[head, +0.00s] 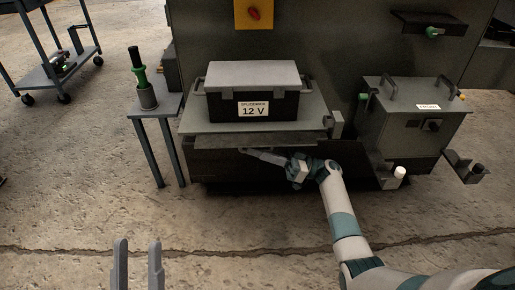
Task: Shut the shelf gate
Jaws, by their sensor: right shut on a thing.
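The shelf (196,118) sticks out from a dark cabinet and carries a black box with a grey lid, labelled 12 V. The shelf gate (215,142) looks like the long grey flap along the shelf's front edge, lying low and not standing up in front of the box. My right gripper (247,152) reaches in from the lower right, its fingers pointing left at the gate's front edge. It is shut on the gate; the exact contact is small and partly hidden. My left gripper (138,250) is at the bottom left, open and empty, far from the shelf.
A small side table (170,104) with a green-collared tool stands left of the shelf. A grey case (405,130) with handles sits on the right, with small brackets below it. A cart (60,75) stands far left. The front floor is clear.

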